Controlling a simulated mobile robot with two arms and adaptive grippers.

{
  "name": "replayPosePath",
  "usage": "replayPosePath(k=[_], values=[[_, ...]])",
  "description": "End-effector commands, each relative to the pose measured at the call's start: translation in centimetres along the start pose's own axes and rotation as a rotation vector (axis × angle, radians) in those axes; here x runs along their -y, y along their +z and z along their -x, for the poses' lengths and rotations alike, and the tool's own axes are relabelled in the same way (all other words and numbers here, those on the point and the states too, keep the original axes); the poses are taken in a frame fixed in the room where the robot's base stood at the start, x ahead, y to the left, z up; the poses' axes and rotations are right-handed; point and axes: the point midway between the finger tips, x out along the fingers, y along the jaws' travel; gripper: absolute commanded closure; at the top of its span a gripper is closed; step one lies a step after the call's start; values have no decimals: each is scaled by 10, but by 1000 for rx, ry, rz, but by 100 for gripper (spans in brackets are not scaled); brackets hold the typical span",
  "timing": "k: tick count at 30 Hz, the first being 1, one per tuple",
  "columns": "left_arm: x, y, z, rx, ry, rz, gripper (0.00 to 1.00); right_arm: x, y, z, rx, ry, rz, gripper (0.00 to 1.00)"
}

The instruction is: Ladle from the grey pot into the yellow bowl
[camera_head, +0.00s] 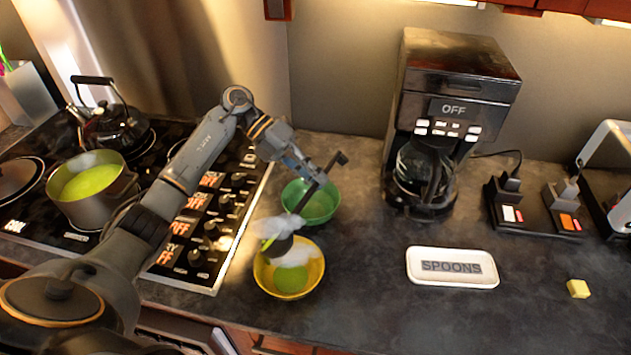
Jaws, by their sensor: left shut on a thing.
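The grey pot (112,201) stands on the stove at the left, with yellow-green liquid in it. The yellow bowl (318,276) sits on the counter just right of the stove, with green liquid in its bottom. My left gripper (310,178) is shut on the ladle (300,203) by its dark handle, above the green bowl. The ladle's cup hangs over the yellow bowl and looks tilted, with whitish steam around it. The steam partly hides the cup, so I cannot tell how much is in it. My right gripper is not in view.
A green bowl (322,205) stands right behind the yellow one. A coffee maker (445,110), a white spoons tray (452,280), a power strip (535,212) and a small yellow block (578,289) are to the right. A black kettle (115,125) stands behind the pot.

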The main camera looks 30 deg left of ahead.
Motion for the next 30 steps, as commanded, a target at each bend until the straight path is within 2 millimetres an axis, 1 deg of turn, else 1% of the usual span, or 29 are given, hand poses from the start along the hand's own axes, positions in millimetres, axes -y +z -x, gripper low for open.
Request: replayPosePath(k=[1, 11, 30], values=[[-5, 0, -1, 2, -24, 2, 100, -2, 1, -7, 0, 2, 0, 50], [-10, 0, -4, 1, -174, 1, 100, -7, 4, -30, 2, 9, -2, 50], [-20, 0, -6, 0, -443, -2, 100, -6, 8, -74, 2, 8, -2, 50]])
